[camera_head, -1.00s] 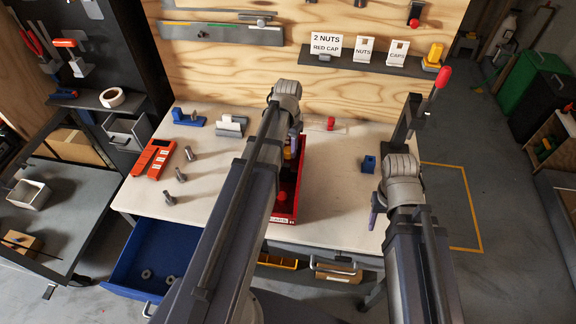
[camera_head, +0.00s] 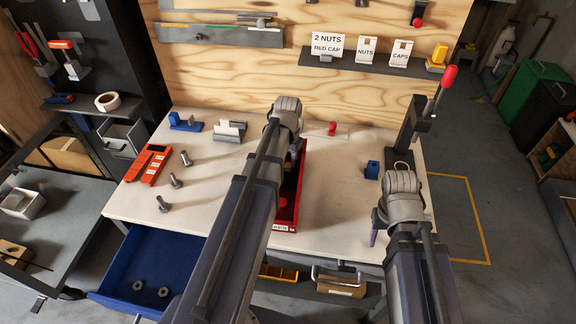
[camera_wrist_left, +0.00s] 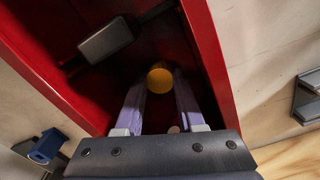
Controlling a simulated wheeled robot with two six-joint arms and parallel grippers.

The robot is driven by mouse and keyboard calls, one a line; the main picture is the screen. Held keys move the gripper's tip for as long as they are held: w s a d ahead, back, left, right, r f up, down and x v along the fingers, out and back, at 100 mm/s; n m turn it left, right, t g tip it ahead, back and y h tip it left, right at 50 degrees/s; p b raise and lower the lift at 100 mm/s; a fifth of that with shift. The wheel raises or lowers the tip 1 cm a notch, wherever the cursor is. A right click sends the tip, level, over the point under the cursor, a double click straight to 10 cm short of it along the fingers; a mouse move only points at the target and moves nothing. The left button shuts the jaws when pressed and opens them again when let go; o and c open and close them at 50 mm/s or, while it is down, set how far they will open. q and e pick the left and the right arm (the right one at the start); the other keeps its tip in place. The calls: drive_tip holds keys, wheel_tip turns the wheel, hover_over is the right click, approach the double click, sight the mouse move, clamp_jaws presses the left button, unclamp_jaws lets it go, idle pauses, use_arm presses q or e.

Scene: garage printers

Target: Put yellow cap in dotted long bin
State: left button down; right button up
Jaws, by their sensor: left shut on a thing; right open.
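The yellow cap (camera_wrist_left: 160,79) is between the fingertips of my left gripper (camera_wrist_left: 160,92) in the left wrist view. My left gripper is shut on it, inside or just above a long red bin (camera_wrist_left: 208,55). In the head view, the red bin (camera_head: 287,214) lies lengthwise on the workbench, partly behind my left arm, with a small white label on its near end. I cannot make out dots on it. The cap is hidden in the head view. My right gripper (camera_head: 374,238) is open and empty, near the bench's front right edge.
A dark grey block (camera_wrist_left: 106,40) lies in the bin. Several bolts (camera_head: 176,181) and an orange case (camera_head: 148,165) are on the bench's left. A blue block (camera_head: 372,170) stands right of the bin. An open blue drawer (camera_head: 150,270) juts out front left.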

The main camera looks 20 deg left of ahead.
sight(288, 166)
use_arm(q)
drive_tip(key=shift+f, duration=0.2)
use_arm(e)
drive_tip(key=shift+f, duration=0.2)
use_arm(q)
drive_tip(key=c, duration=0.5)
unclamp_jaws()
use_arm(e)
drive_tip(key=shift+r, duration=0.1)
use_arm(q)
drive_tip(key=shift+r, duration=0.1)
wheel_tip(288, 166, up, 12)
drive_tip(key=p, duration=1.2)
drive_tip(key=s+d+m, duration=0.1)
drive_tip(key=s+d, duration=0.3)
drive_tip(key=d, duration=0.3)
drive_tip(key=s+d, duration=0.5)
drive_tip(key=d, duration=0.2)
drive_tip(key=s+d+m+y, duration=0.1)
drive_tip(key=s+d, duration=0.3)
drive_tip(key=d, duration=0.3)
drive_tip(key=shift+s+d+r+m, duration=0.15)
drive_tip(key=shift+s+d+m, duration=0.05)
drive_tip(key=shift+s+m, duration=0.15)
use_arm(e)
wheel_tip(288, 166, up, 12)
